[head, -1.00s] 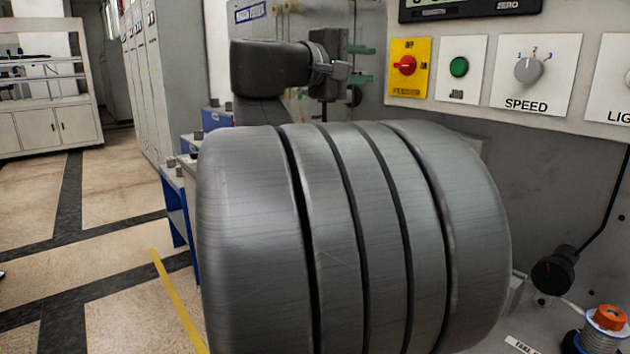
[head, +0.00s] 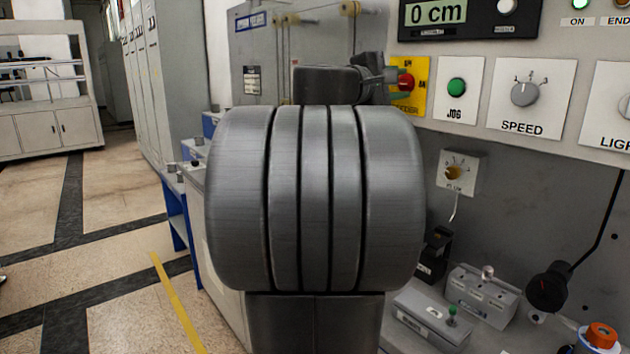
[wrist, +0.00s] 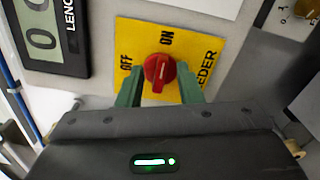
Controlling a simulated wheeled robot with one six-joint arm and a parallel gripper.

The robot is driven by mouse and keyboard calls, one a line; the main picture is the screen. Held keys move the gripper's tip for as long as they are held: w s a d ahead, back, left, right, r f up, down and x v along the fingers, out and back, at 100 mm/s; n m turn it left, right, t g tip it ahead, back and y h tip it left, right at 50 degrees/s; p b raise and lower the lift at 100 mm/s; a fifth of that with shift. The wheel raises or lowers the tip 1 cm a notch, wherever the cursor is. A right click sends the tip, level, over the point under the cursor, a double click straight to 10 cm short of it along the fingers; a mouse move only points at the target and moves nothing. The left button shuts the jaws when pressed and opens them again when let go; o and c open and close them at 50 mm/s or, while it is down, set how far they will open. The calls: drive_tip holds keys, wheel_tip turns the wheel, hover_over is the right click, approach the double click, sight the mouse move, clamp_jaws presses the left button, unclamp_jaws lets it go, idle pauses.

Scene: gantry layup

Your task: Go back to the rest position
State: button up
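My gripper (wrist: 160,82) shows in the wrist view with its two green fingers apart. Nothing is held. In the head view my gripper (head: 378,76) is at the far side of my large grey arm links, close to the left of the red knob (head: 405,82). Whether a finger touches the knob cannot be told.
The panel carries a display (head: 438,12) reading 0 cm, a green JOG button (head: 456,87) and a SPEED dial (head: 524,94). Grey boxes (head: 484,291) and a spool (head: 600,338) lie below right. Open floor (head: 110,225) is at left, beyond a yellow line.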

drive_tip(key=n+p, duration=0.5)
drive_tip(key=p, duration=0.2)
drive_tip(key=shift+a+r+n, duration=0.1)
drive_tip(key=shift+r+n, duration=0.3)
drive_tip(key=shift+f+v, duration=0.15)
drive_tip(key=shift+v, duration=0.7)
drive_tip(key=shift+f+v, duration=0.1)
drive_tip(key=shift+v, duration=0.75)
